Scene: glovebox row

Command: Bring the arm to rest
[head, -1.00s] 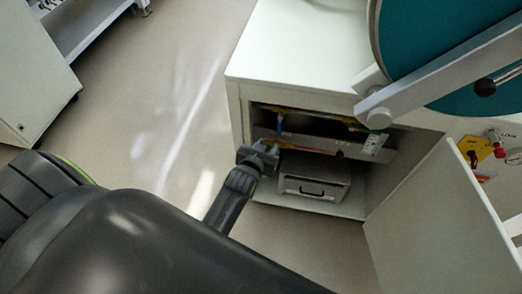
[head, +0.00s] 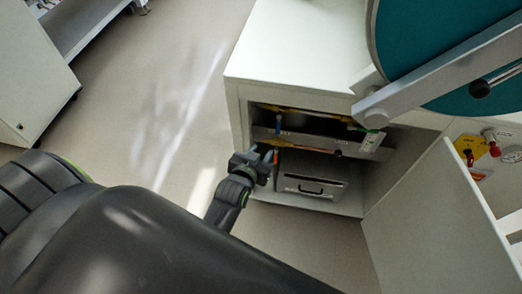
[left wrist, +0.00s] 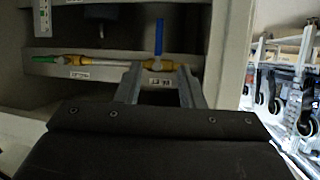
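My left gripper (head: 267,160) is at the left side of the open cabinet mouth in the head view. In the left wrist view its two grey fingers (left wrist: 158,88) stand apart with nothing held between them. A yellow valve body with an upright blue handle (left wrist: 159,38) is just beyond the fingertips; the blue handle also shows in the head view (head: 279,124). I cannot tell whether the fingers touch the valve. My right gripper is in neither view.
The white cabinet (head: 300,50) has its door (head: 440,225) swung open to the right. A drawer box (head: 312,187) sits low inside. Bare floor (head: 150,110) lies left of the cabinet.

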